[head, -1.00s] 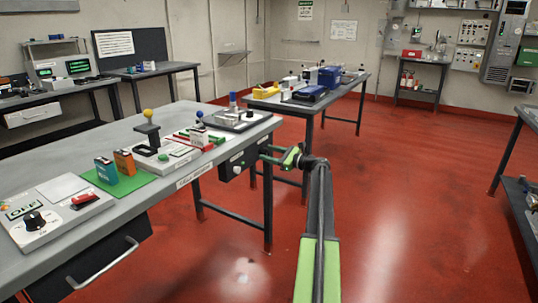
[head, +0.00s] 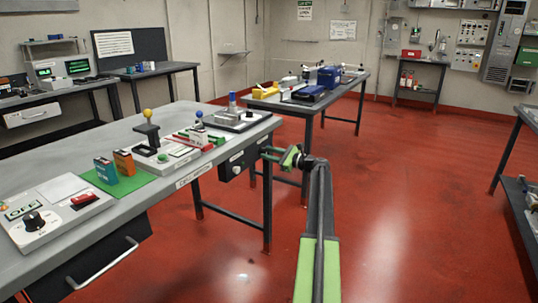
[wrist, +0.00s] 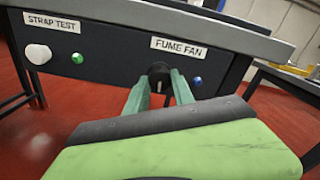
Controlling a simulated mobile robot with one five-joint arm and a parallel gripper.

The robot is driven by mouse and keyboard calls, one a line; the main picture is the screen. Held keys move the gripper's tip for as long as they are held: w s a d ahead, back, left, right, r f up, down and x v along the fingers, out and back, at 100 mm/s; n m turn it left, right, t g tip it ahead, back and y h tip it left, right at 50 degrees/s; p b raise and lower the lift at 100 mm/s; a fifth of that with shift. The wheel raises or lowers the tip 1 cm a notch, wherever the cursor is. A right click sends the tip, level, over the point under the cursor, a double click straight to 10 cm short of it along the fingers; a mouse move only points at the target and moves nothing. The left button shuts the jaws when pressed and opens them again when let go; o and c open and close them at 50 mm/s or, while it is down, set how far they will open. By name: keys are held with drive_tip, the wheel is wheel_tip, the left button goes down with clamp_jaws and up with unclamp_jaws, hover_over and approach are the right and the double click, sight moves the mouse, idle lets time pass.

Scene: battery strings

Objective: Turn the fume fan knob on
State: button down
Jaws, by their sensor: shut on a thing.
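The fume fan knob (wrist: 159,74) is black and round, on the dark panel under the bench edge, below the "FUME FAN" label (wrist: 178,48). A small pale mark shows low on its face. My gripper (wrist: 162,82) has its two green fingers on either side of the knob and is shut on it. In the head view my gripper (head: 266,154) reaches the panel at the bench's right end, and the knob itself cannot be made out there. A small blue lamp or button (wrist: 197,81) sits just right of the knob.
A white strap test knob (wrist: 38,54) is farther left on the same panel. The grey bench top (head: 160,190) overhangs the panel and carries several devices. Open red floor (head: 400,200) lies to the right of my arm.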

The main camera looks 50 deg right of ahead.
drive_tip(key=n, duration=0.8)
drive_tip(key=shift+n, duration=0.4)
drive_tip(key=n, duration=0.4)
drive_tip(key=shift+n, duration=1.8)
drive_tip(key=c, duration=1.1)
unclamp_jaws()
